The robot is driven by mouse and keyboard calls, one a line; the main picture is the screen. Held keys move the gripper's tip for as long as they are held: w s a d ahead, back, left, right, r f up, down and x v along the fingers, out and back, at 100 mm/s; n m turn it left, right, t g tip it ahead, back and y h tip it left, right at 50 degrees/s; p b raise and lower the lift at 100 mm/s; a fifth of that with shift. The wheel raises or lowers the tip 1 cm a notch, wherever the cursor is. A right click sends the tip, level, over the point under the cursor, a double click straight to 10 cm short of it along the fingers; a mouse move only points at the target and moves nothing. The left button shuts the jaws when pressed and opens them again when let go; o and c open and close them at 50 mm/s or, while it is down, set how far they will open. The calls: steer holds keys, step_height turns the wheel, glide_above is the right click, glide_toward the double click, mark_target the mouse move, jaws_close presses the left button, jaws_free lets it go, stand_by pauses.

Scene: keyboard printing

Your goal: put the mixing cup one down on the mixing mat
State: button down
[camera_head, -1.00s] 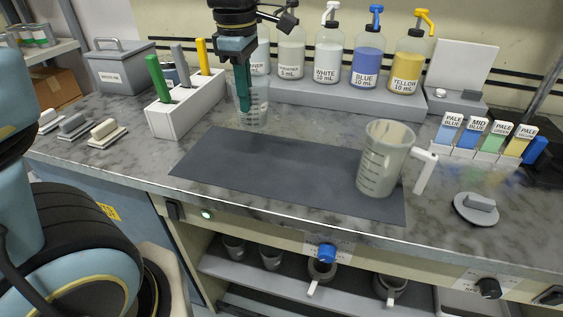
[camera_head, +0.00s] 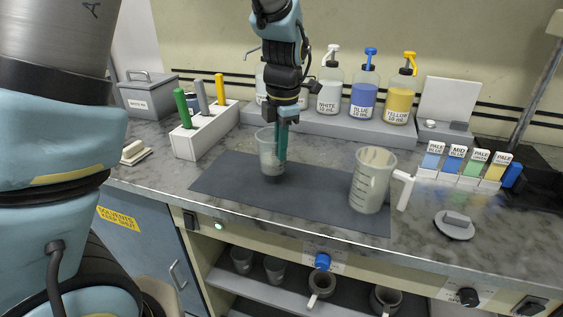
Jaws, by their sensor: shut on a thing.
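The mixing cup (camera_head: 267,156) is a small clear cup, upright over the back left part of the mixing mat. My gripper (camera_head: 281,150) is shut on its right side, with a green finger at the cup wall. The fingers partly hide the cup. I cannot tell whether its base touches the mat. The mixing mat (camera_head: 240,187) is a dark grey rectangle on the marbled bench. A larger clear measuring jug (camera_head: 371,181) with a white handle stands on the right end of the mat.
A white rack (camera_head: 202,138) with several coloured-handled tools stands left of the mat. Several pump bottles, including the blue (camera_head: 364,94) and yellow (camera_head: 400,97), stand on a shelf behind. The mat's middle is clear.

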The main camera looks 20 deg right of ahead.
steer(key=shift+f+p, duration=0.3)
steer(key=shift+f, duration=1.65)
steer(key=shift+f, duration=0.1)
steer(key=c, duration=1)
jaws_free()
steer(key=r, duration=0.4)
steer(key=r+b, duration=0.1)
steer(key=r, duration=0.3)
steer(key=s+r, duration=0.1)
steer(key=r, duration=0.3)
steer(key=shift+r+b, duration=0.1)
steer(key=shift+b, duration=0.2)
